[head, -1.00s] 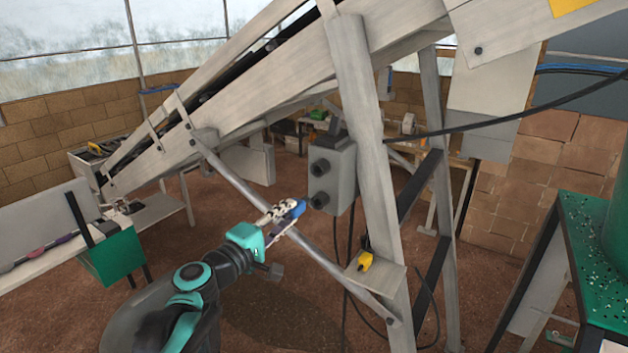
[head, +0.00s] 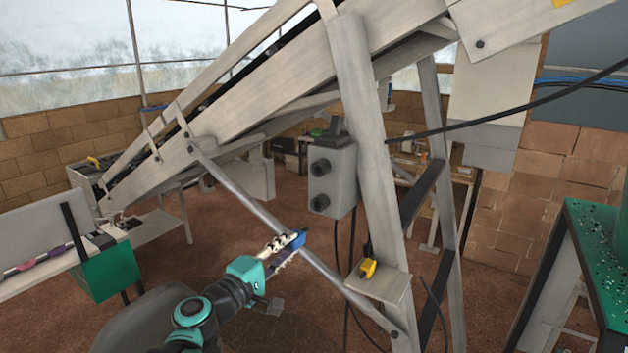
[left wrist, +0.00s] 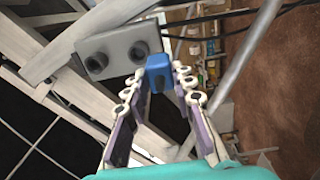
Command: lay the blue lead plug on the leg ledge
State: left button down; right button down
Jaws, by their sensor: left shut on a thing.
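The blue lead plug (head: 299,238) is held at the tips of my left gripper (head: 284,243). In the left wrist view, the blue plug (left wrist: 158,72) sits between the two fingers of my left gripper (left wrist: 160,84). The leg ledge (head: 379,287) is a small plate on the conveyor's leg, to the right of and lower in the picture than the plug. A yellow plug (head: 367,268) is on the ledge near its left back part. The held plug is apart from the ledge. My right gripper is not in view.
A grey socket box (head: 333,178) with two dark round sockets is fixed beside the leg (head: 372,150). A diagonal brace (head: 240,187) passes close to my left gripper. Black cables hang below the box. A green-topped table (head: 590,250) stands at the right.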

pick_arm(q)
notch_tip(320, 180, down, 8)
jog(key=b, duration=0.5)
jog(key=shift+b, duration=0.4)
jog(key=shift+d+r, duration=0.1)
jog(key=s+d+p, duration=0.2)
jog(key=s+d, duration=0.9)
jog(key=d, duration=0.4)
jog(key=shift+s+d, duration=0.3)
jog(key=shift+d, duration=0.1)
dwell(0.6)
dwell(0.4)
